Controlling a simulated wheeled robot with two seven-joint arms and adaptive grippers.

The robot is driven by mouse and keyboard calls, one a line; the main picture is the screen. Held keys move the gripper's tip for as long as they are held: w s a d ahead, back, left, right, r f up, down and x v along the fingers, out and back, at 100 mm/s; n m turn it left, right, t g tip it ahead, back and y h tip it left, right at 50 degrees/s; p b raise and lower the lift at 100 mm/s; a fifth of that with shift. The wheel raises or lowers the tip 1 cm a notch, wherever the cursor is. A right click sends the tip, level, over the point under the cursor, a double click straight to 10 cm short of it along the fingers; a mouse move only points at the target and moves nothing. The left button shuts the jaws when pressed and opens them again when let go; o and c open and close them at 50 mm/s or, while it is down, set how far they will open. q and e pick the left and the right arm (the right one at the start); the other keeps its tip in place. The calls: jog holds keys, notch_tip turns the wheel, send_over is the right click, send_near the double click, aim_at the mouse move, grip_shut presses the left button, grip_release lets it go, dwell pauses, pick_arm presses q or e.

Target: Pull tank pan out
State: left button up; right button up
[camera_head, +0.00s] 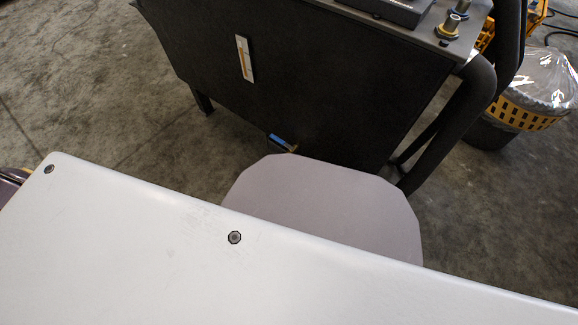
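A large black tank-like cabinet (330,85) stands upright on the floor at the top middle. A pale gauge strip with an orange line (244,59) is on its dark face. A small blue and yellowish part (282,143) shows at its lower edge, partly cut off by a grey rounded plate in front. I cannot make out a separate tank pan. Neither of my grippers is in view.
Metal fittings (450,22) and a dark box (392,8) sit on the cabinet top. Thick black tubing (470,98) runs down its right side. A black and yellow bin with a clear liner (515,115) stands at right. The concrete floor (90,85) at left is clear.

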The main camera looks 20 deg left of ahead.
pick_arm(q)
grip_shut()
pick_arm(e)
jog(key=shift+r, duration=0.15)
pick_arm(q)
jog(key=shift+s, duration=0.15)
